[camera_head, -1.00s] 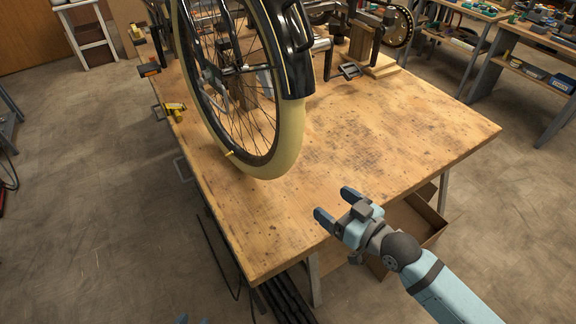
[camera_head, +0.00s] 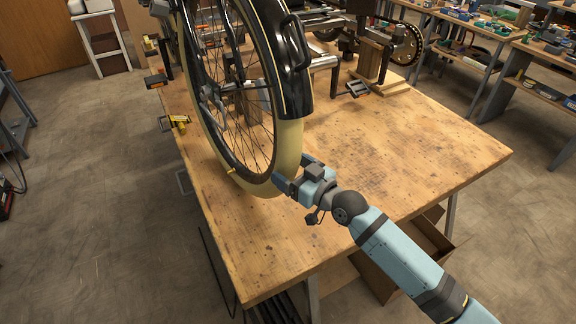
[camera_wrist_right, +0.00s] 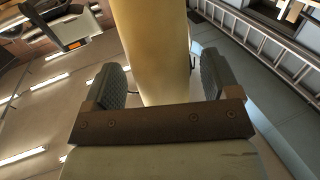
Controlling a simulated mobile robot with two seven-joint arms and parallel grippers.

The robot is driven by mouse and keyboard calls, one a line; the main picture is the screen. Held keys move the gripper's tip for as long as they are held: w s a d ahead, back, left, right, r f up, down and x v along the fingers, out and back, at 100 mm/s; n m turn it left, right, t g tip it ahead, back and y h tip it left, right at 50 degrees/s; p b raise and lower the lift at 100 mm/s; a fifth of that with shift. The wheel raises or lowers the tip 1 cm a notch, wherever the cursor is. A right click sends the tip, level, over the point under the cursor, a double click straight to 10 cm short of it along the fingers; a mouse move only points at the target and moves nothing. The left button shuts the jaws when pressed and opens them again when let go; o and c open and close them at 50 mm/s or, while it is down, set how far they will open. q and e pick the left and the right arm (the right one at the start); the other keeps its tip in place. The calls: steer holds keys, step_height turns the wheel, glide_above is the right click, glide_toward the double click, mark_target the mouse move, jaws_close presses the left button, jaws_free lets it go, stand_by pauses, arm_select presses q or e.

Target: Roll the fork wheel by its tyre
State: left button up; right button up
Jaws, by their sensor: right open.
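The fork wheel (camera_head: 232,95) stands upright above the workbench, with a cream tyre (camera_head: 289,142), dark rim, thin spokes and a black mudguard (camera_head: 292,75) over its upper right. My right gripper (camera_head: 294,170) is at the tyre's lower right side, open, with one finger on each side of the tyre. In the right wrist view the cream tyre (camera_wrist_right: 150,50) runs between the two dark finger pads (camera_wrist_right: 160,82). A gap shows beside the left pad; contact at the right pad is hard to tell. My left gripper is not in view.
The wooden workbench (camera_head: 400,170) has a wide clear surface right of the wheel. Yellow-handled clamps (camera_head: 179,122) sit along its left edge. Wooden blocks and a chainring (camera_head: 407,44) stand at the back. An open cardboard box (camera_head: 385,270) is below the bench's right side.

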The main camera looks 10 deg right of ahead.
steer(key=shift+w+a, duration=0.45)
steer(key=c, duration=1.3)
steer(key=shift+o, duration=0.2)
